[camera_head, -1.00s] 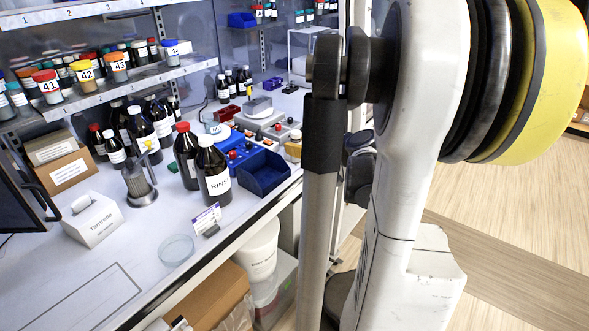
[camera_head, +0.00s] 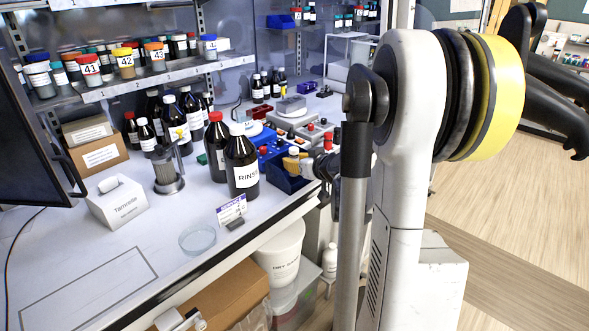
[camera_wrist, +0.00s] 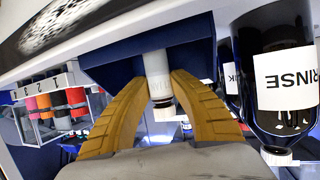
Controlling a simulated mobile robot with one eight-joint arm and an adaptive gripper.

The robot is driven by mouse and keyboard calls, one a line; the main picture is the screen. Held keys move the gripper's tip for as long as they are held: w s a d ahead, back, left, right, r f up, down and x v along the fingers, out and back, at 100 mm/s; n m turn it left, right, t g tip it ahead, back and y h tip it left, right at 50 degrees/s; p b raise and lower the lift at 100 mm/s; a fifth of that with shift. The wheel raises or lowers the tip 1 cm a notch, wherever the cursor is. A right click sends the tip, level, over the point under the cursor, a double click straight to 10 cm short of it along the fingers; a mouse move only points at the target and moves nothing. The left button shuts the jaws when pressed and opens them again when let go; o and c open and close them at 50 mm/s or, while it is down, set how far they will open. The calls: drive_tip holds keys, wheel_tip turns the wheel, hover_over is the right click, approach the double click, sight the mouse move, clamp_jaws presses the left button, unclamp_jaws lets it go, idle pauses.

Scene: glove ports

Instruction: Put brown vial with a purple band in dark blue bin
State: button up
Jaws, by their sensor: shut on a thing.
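The dark blue bin (camera_head: 284,182) stands at the bench's front right edge, beside the RINSE bottle. In the wrist view its dark blue wall (camera_wrist: 120,65) lies behind the fingertips. In the wrist view my gripper (camera_wrist: 158,88) is shut on a small vial (camera_wrist: 157,68) with a white label and a dark narrow part. One end of the vial overlaps the bin in the picture; whether it touches is unclear. I cannot make out a purple band.
The tall brown RINSE bottle (camera_head: 241,165) stands close left of the bin and shows large in the wrist view (camera_wrist: 285,75). A blue block with red knobs (camera_head: 268,150) is behind. A glass dish (camera_head: 198,239) and a small sign (camera_head: 232,210) are in front.

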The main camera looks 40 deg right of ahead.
drive_tip(key=shift+f, duration=0.45)
drive_tip(key=shift+f, duration=0.1)
drive_tip(key=shift+f, duration=0.15)
drive_tip(key=o, duration=0.9)
drive_tip(key=shift+r, duration=0.2)
